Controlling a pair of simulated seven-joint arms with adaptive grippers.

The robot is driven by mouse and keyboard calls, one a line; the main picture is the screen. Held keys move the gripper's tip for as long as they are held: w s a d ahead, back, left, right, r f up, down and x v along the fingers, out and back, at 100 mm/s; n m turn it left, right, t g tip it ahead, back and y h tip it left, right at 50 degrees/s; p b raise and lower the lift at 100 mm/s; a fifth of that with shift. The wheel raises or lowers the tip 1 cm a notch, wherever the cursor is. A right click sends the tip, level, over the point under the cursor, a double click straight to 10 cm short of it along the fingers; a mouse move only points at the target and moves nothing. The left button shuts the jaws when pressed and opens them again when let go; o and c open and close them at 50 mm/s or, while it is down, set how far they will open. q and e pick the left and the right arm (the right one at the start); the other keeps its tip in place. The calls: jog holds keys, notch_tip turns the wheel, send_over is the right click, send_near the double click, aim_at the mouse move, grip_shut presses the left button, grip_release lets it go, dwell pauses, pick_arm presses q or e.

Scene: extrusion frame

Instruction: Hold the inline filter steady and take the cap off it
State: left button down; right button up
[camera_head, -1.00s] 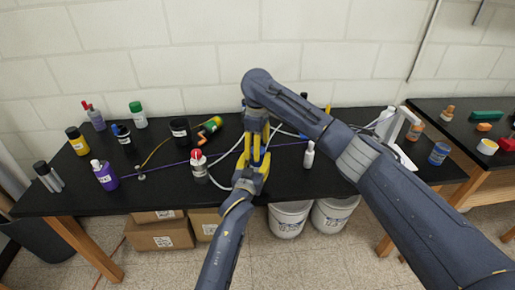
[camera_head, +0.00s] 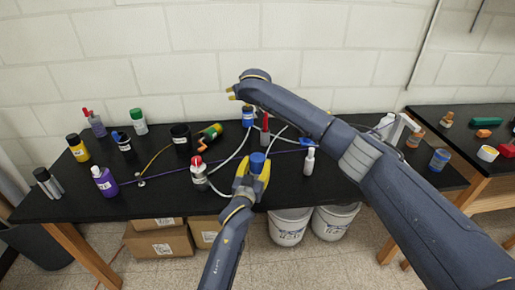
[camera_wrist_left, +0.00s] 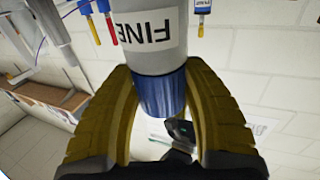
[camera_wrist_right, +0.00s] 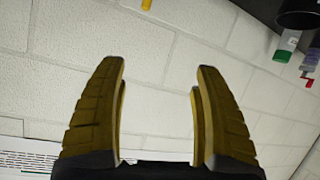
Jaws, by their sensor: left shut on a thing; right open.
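The inline filter has a light grey body (camera_wrist_left: 150,55) with a white label reading FINE and a ridged blue cap (camera_wrist_left: 161,93) at one end. In the head view the blue cap (camera_head: 257,161) shows on top, between the yellow fingers of my left gripper (camera_head: 252,179). My right gripper (camera_head: 232,93) is open and empty, up near the wall and apart from the filter. In the right wrist view only wall shows between its fingers (camera_wrist_right: 158,85).
A black table (camera_head: 160,200) holds several bottles at left, a red-capped bottle (camera_head: 198,175), a white bottle (camera_head: 309,161) and a blue-topped bottle (camera_head: 248,121) at the back. Pale tubing and a purple line cross the top. A second table (camera_head: 460,150) stands at right.

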jog(key=s+a+r+n+t+y, duration=0.1)
jog(key=a+r+n+t+y, duration=0.1)
jog(key=a+r+y, duration=0.4)
jog(key=s+a+r+n+t+y, duration=0.1)
jog(key=a+r+n+y, duration=0.2)
jog(key=r, duration=0.5)
jog(key=s+a+f+n+g+y, duration=0.2)
jog(key=s+a+n+g+y, duration=0.15)
jog(key=s+n+g, duration=0.2)
jog(key=s+a+f+n+g+y, duration=0.2)
jog(key=s+a+n+g, duration=0.2)
jog(key=s+n+g, duration=0.15)
jog(key=m+g+h, duration=0.5)
jog(key=m+h, duration=0.1)
jog(key=h, duration=1.1)
send_over(257, 165)
jog(key=w+a, duration=0.1)
jog(key=w, duration=0.2)
notch_tip(257, 165, down, 22)
jog(key=shift+s, duration=0.1)
jog(key=shift+d, duration=0.45)
jog(key=shift+d+f+m+h, duration=0.15)
jog(key=shift+f+m+h, duration=0.1)
jog(key=shift+m, duration=0.05)
jog(key=shift+f, duration=3.8)
